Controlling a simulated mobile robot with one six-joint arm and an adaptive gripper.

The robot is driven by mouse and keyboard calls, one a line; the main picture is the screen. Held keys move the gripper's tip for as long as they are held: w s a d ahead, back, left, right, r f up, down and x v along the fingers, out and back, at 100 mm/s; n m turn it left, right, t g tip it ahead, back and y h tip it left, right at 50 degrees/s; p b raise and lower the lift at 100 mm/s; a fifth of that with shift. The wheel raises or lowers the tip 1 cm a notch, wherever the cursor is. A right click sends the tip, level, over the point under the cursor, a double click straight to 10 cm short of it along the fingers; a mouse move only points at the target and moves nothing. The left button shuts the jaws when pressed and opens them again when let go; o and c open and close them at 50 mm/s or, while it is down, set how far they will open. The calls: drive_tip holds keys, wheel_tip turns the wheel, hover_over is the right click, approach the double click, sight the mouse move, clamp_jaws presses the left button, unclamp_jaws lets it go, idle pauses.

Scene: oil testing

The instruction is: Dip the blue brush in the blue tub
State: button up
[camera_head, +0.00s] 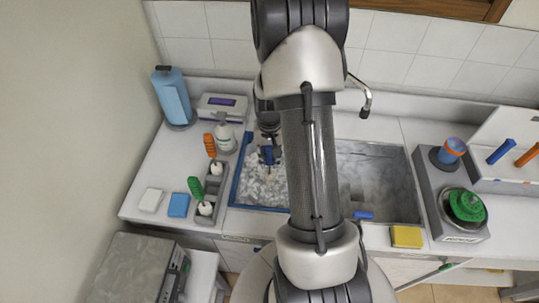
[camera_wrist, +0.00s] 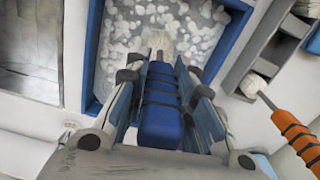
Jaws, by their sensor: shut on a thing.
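The blue brush (camera_wrist: 162,118) is held handle-first between the fingers of my gripper (camera_wrist: 160,75), which is shut on the dark-banded blue handle. Its pale bristles (camera_wrist: 159,41) point away from my gripper, over the foam in the wrist view. The blue tub (camera_head: 236,186) holds water with white foam, and its blue rim also shows in the wrist view (camera_wrist: 91,60). In the head view my gripper (camera_head: 267,152) is above the tub, with the brush pointing down. I cannot tell whether the bristles touch the foam. My arm hides the tub's right side.
White (camera_head: 151,199) and blue (camera_head: 179,205) sponges lie left. The sink (camera_head: 375,180) is right.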

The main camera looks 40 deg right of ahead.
sight(270, 174)
drive_tip(key=shift+f+b, duration=2.4)
drive_tip(key=shift+f, duration=1.1)
wheel_tip(270, 174, up, 11)
drive_tip(key=p, duration=0.8)
drive_tip(key=shift+r, duration=0.1)
